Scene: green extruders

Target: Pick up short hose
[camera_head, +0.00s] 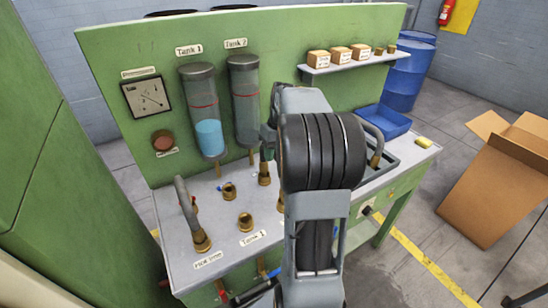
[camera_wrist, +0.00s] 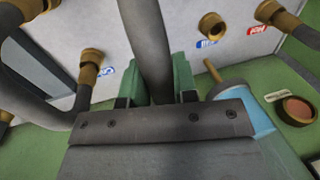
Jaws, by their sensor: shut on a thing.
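My gripper (camera_wrist: 160,80) is shut on a dark grey hose (camera_wrist: 150,35), with one green finger on each side of it. The hose runs up out of the wrist view, and its ends are not in sight there, so its length cannot be told. In the head view my arm hides most of the gripper and of the hose. A dark hose end with a brass fitting (camera_head: 264,177) shows just left of my arm. Another grey hose (camera_head: 185,200) with a brass fitting stands at the left of the bench top.
The bench (camera_head: 178,262) has open brass ports (camera_head: 245,222) on top. Two glass tanks (camera_head: 204,110) hang on its green back panel (camera_head: 120,55). A blue tray (camera_head: 385,122) lies at the right, and a shelf (camera_head: 345,64) with small boxes is above. A cardboard box (camera_head: 490,185) stands beyond.

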